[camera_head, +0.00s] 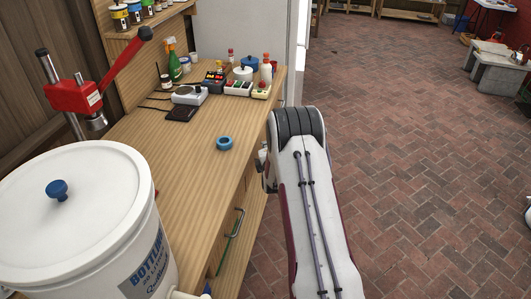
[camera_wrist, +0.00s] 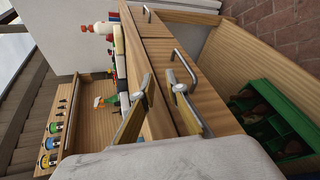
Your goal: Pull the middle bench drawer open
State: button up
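The wooden bench (camera_head: 190,150) runs along the left in the head view. In the wrist view its front is seen sideways, with a row of drawer fronts and metal bar handles. The middle drawer (camera_wrist: 188,48) appears to be the one with the bent handle (camera_wrist: 186,66) just beyond my fingertips; it looks shut. Another handle (camera_wrist: 147,14) is farther off, and a nearer grey bar is partly hidden behind one finger. My gripper (camera_wrist: 161,84) is open, its two fingers apart with nothing between them. In the head view my gripper is mostly hidden beside the bench front.
A white bucket (camera_head: 75,215) and a red-handled press (camera_head: 75,97) stand on the bench's near end. A green crate (camera_wrist: 268,130) with brown bottles sits below the drawers.

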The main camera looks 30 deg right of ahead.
notch_tip(320, 180, down, 7)
jog(key=n+t, duration=0.1)
jog(key=n, duration=0.2)
jog(key=shift+d+r+h, duration=0.2)
jog(key=shift+h, duration=0.2)
jog(key=shift+w, duration=0.15)
jog(key=shift+x, duration=3.75)
grip_shut()
jog(key=shift+d, duration=0.15)
